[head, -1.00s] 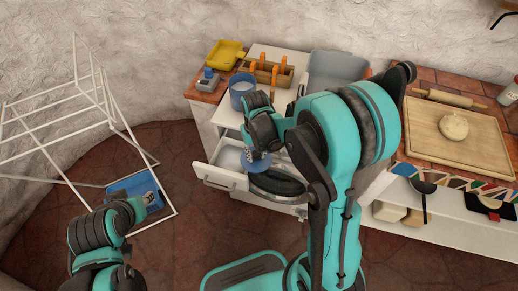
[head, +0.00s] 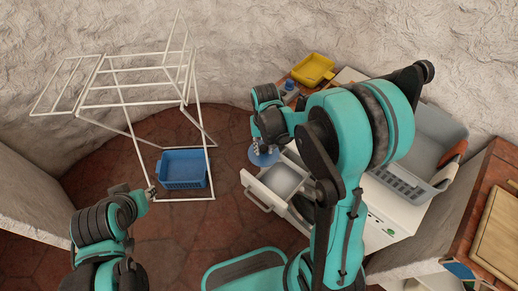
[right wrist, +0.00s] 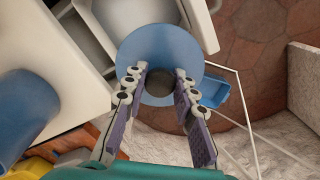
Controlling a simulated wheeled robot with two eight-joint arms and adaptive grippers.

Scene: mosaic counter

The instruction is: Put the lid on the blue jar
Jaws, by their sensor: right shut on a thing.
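My right gripper (head: 262,146) is shut on the blue lid (head: 264,159), a flat round disc with a knob. It holds the lid in the air beside the open drawer. In the right wrist view the lid (right wrist: 160,50) lies between and beyond the fingertips (right wrist: 160,82). The blue jar (right wrist: 22,118) shows at the left edge of that view, apart from the lid. In the head view the jar is hidden, seemingly behind my right arm. My left gripper (head: 149,194) is at lower left, away from lid and jar; its jaws are too small to read.
A white drawer (head: 258,190) stands open beside the lid. A yellow tray (head: 314,68) sits on the counter behind my right arm. A white drying rack (head: 135,88) with a blue basket (head: 183,169) stands at left.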

